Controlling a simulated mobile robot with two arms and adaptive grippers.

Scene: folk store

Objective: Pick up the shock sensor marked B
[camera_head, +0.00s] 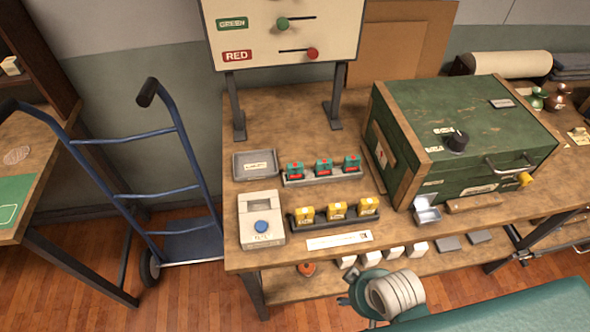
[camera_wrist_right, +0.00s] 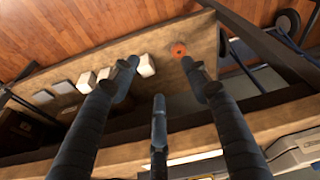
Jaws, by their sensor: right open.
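Three yellow blocks with pale labels stand in a dark rack (camera_head: 322,221) near the table's front edge: a left one (camera_head: 305,214), a middle one (camera_head: 337,210) and a right one (camera_head: 369,205). Three teal-and-red blocks, the middle one (camera_head: 323,167) among them, stand in a grey rack (camera_head: 324,178) behind. The letters are too small to read, so I cannot tell which is the shock sensor marked B. My right gripper (camera_wrist_right: 160,85) is open and empty, its dark fingers spread over the table's front edge and lower shelf. My left gripper is not in view.
A grey device with a blue button (camera_head: 262,208) and a grey tray (camera_head: 256,165) stand left of the racks. A green chest (camera_head: 460,140) stands right. A white label strip (camera_head: 339,240) lies in front. White boxes (camera_wrist_right: 146,64) and an orange item (camera_wrist_right: 180,50) sit below on the shelf.

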